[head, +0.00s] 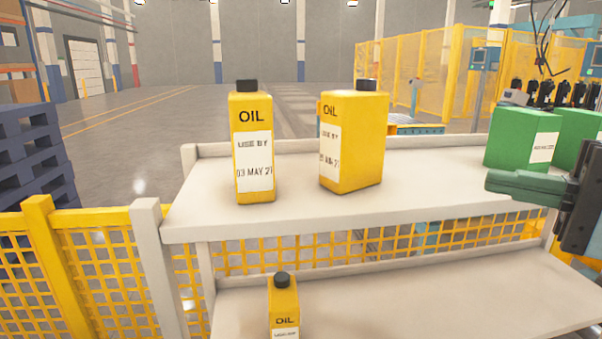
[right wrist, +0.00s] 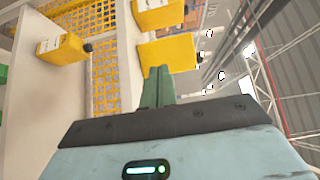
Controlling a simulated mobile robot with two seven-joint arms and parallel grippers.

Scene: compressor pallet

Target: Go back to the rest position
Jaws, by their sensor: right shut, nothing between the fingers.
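My right gripper (head: 527,187) comes in at the right edge of the head view, with green fingers pointing left over the right part of the upper shelf. The fingers are shut with nothing between them. They also show as a green pair in the middle of the right wrist view (right wrist: 158,88). The fingers are apart from the yellow oil bottles. My left gripper is not in view.
Two yellow oil bottles (head: 253,150) (head: 354,140) stand upright on the upper shelf (head: 430,190). Another oil bottle (head: 284,308) stands on the lower shelf (head: 420,300). Green containers (head: 520,138) stand at the right, close behind my right gripper. A yellow mesh fence (head: 100,260) runs at the left.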

